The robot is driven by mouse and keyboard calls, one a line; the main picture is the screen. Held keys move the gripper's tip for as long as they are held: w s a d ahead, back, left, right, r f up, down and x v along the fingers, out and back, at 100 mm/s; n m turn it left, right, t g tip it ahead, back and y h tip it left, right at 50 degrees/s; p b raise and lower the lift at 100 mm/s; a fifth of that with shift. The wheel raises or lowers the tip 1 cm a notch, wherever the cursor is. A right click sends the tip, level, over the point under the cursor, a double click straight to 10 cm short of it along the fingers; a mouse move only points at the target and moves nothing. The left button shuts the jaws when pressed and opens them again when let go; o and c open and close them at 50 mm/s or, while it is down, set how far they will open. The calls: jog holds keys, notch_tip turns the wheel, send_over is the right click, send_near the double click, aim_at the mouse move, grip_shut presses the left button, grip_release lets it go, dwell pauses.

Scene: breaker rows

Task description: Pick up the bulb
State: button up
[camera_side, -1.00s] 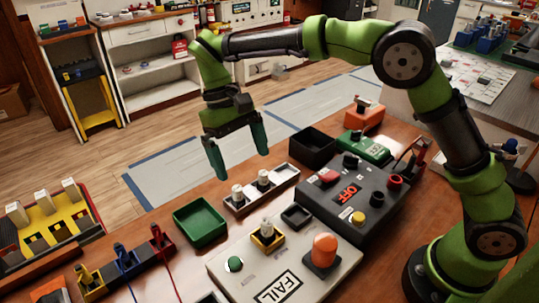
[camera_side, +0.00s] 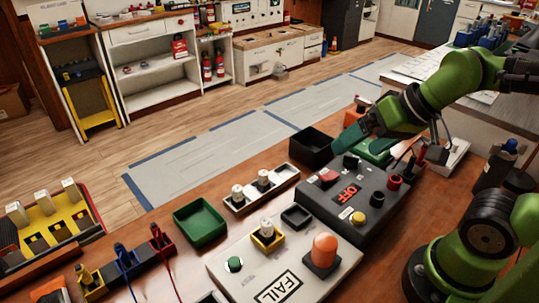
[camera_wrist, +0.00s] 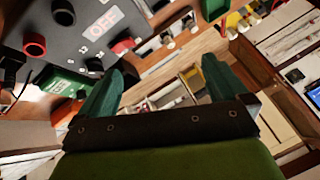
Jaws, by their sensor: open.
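Two pale bulbs (camera_side: 237,192) (camera_side: 263,179) stand upright in a white holder (camera_side: 278,186) on the wooden bench. Another bulb (camera_side: 267,227) stands in a yellow socket (camera_side: 268,240) on the light grey test box (camera_side: 232,281). My gripper (camera_side: 352,142) is to the right of and behind the holder, over the back of the dark OFF box, apart from all bulbs. In the wrist view, my gripper (camera_wrist: 160,82) is open with nothing between its green fingers. Small pale bulbs (camera_wrist: 168,41) show beyond the fingers, near the top.
The dark box with the OFF label (camera_side: 347,196) stands beside the test box. A green tray (camera_side: 200,222) and a black tray (camera_side: 312,148) flank the holder. Colored clips with cables (camera_side: 125,258) lie at front left.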

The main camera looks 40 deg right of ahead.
jog(key=shift+s+d+r+t, duration=0.1)
jog(key=shift+d+r+t, duration=0.1)
jog(key=shift+r+t, duration=0.15)
jog(key=shift+c, duration=1.1)
jog(key=shift+r, duration=0.15)
jog(key=c, duration=0.5)
jog(key=n+g+h, duration=0.2)
jog(key=n+g, duration=0.5)
send_over(266, 222)
jog(key=f, duration=0.2)
notch_tip(266, 222, down, 10)
jog(key=shift+d, duration=0.15)
jog(key=shift+f, duration=3.25)
